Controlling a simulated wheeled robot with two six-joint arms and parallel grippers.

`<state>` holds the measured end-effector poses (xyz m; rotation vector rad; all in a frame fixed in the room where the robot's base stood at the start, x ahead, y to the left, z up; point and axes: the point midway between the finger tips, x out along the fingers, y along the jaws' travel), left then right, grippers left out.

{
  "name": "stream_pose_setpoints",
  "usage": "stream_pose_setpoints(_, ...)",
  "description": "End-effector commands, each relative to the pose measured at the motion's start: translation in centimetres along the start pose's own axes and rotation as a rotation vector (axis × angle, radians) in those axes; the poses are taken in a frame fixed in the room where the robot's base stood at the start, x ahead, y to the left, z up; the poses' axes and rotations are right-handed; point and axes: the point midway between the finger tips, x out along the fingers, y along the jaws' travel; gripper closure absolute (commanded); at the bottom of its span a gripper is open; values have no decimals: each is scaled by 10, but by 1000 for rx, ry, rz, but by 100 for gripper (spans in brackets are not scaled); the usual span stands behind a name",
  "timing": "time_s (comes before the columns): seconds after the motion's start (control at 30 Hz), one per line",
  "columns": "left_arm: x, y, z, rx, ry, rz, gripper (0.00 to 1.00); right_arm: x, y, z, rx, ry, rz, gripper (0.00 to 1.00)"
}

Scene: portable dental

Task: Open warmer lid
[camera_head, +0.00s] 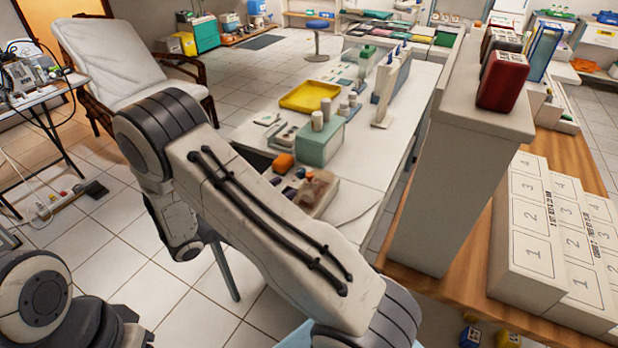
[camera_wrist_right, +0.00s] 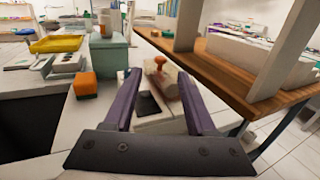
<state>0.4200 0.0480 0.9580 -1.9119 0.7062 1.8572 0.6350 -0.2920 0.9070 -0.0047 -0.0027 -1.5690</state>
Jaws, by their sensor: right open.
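The warmer (camera_head: 317,192) is a small beige and brown box at the near end of the white table in the head view, partly hidden by my right arm. In the right wrist view the warmer (camera_wrist_right: 168,88) lies ahead between my fingers, with an orange-brown knob (camera_wrist_right: 160,64) on top and a dark square on its near side. The lid looks closed, though its edge is hard to make out. My right gripper (camera_wrist_right: 158,74) is open and empty, its two purple fingers pointing at the warmer without visible contact. My left gripper is out of view.
An orange block (camera_wrist_right: 86,84) sits left of the warmer. Behind it stand a green box (camera_head: 320,143) and a yellow tray (camera_head: 309,97) on the white table (camera_head: 385,150). A wooden bench (camera_head: 450,300) with a tall pale stand (camera_head: 465,140) is on the right.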

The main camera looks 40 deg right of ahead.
Motion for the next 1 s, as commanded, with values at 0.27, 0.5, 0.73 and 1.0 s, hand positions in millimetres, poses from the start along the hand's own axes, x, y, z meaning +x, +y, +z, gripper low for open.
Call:
stream_pose_setpoints(0.27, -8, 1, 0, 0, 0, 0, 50, 51, -2, 2, -1, 3, -7, 43)
stream_pose_setpoints(0.5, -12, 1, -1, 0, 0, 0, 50, 85, -2, 1, 1, 4, -5, 43)
stream_pose_setpoints(0.73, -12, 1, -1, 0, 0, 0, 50, 95, -1, 0, 1, 4, -2, 43)
stream_pose_setpoints(1.0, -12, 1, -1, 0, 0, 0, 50, 95, -1, 0, 1, 5, -2, 74)
